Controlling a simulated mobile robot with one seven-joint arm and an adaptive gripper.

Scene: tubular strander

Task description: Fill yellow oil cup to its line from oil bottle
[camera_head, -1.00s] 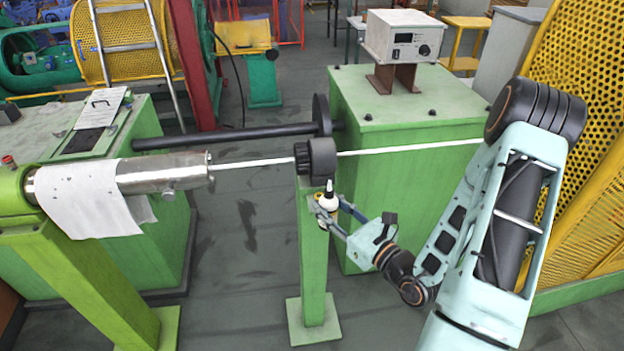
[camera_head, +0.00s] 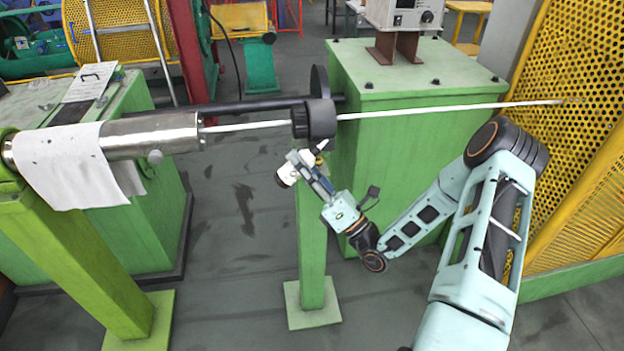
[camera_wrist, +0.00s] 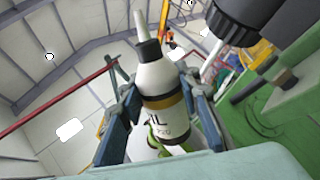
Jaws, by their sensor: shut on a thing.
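My gripper (camera_head: 308,172) is shut on the oil bottle (camera_head: 287,174), beside the top of the green post. In the wrist view the white bottle (camera_wrist: 162,78), with a dark neck, pale nozzle and brown and white label, sits between the two blue-grey fingers. In the head view the bottle is tilted and partly hidden by the gripper. A small yellow patch (camera_head: 319,160) under the black roller appears to be the yellow oil cup. It is mostly hidden, and its line and oil level cannot be seen. I cannot tell whether the nozzle is over it.
The black roller (camera_head: 314,119) sits close above my gripper, with a pale strand (camera_head: 420,111) running through it. The green post (camera_head: 312,250) stands below. A green cabinet (camera_head: 400,85) is behind, and a yellow perforated guard (camera_head: 575,130) is at the right.

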